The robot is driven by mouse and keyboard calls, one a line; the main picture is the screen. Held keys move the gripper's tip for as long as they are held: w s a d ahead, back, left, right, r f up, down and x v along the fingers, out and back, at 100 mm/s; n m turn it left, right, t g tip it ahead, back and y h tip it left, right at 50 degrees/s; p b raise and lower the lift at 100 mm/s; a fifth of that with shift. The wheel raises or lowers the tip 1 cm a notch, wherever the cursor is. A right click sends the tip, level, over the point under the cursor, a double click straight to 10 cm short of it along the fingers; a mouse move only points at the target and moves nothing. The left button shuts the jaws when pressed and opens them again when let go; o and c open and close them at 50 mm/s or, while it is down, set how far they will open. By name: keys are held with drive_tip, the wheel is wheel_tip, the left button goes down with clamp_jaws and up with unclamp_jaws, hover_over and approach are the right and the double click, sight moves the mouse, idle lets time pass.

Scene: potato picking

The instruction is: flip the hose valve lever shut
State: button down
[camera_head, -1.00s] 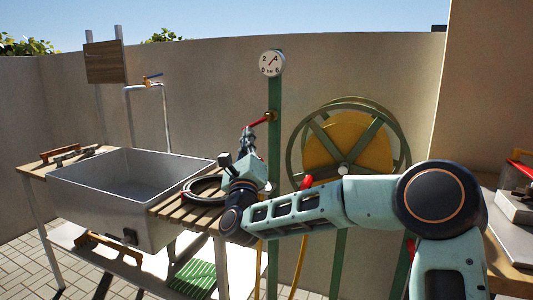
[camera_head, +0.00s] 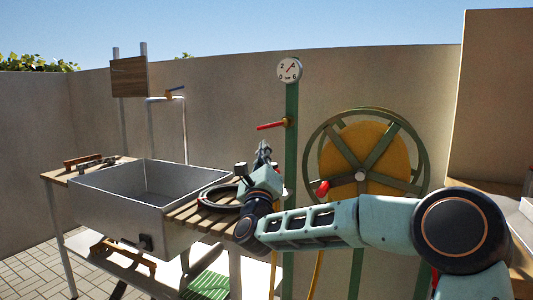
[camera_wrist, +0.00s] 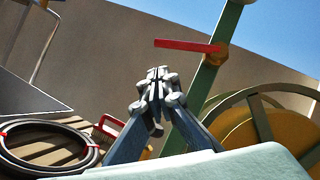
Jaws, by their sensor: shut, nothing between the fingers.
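The red valve lever (camera_head: 270,126) sticks out to the left from a brass valve (camera_head: 286,122) on the green post. It lies nearly level, crosswise to the upright post. In the wrist view the lever (camera_wrist: 188,46) is above and to the right of my fingertips, with the brass valve (camera_wrist: 215,55) at its right end. My gripper (camera_head: 263,148) is shut and empty. It is below the lever in the head view, with a visible gap. My gripper's fingers (camera_wrist: 157,78) are together in the wrist view and hide nothing of the lever.
The green post (camera_head: 291,175) carries a round gauge (camera_head: 289,70). A yellow and green hose reel (camera_head: 345,150) stands to its right. A metal sink (camera_head: 120,210) and a coiled black hose (camera_wrist: 50,165) on wooden slats are at the left. Open air surrounds the lever.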

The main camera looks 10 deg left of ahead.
drive_tip(key=a+f+p+v, duration=0.1)
drive_tip(key=v, duration=0.9)
drive_tip(key=shift+w+a+f+p, duration=0.25)
drive_tip(key=shift+a+p, duration=0.1)
drive_tip(key=shift+a, duration=0.05)
